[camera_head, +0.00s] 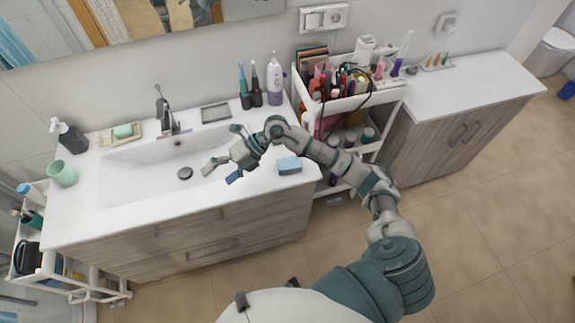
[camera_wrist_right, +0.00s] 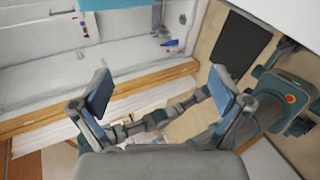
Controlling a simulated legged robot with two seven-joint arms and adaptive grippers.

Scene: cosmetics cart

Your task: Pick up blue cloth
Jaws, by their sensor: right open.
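A small blue folded cloth (camera_head: 289,165) lies on the white sink counter (camera_head: 262,187), to the right of the basin near the front edge. My right gripper (camera_head: 222,160) is over the right part of the basin, to the left of the cloth and apart from it. In the right wrist view my right gripper (camera_wrist_right: 161,92) shows its two blue-padded fingers spread wide with nothing between them. I cannot make out the cloth in the right wrist view. My left gripper is not in view.
A white cart (camera_head: 385,97) full of cosmetics stands right of the counter, beside a low cabinet (camera_head: 470,85). Bottles (camera_head: 274,78) stand at the counter's back right. The faucet (camera_head: 166,112) rises behind the basin (camera_head: 135,175). A soap dispenser (camera_head: 70,137) is at left.

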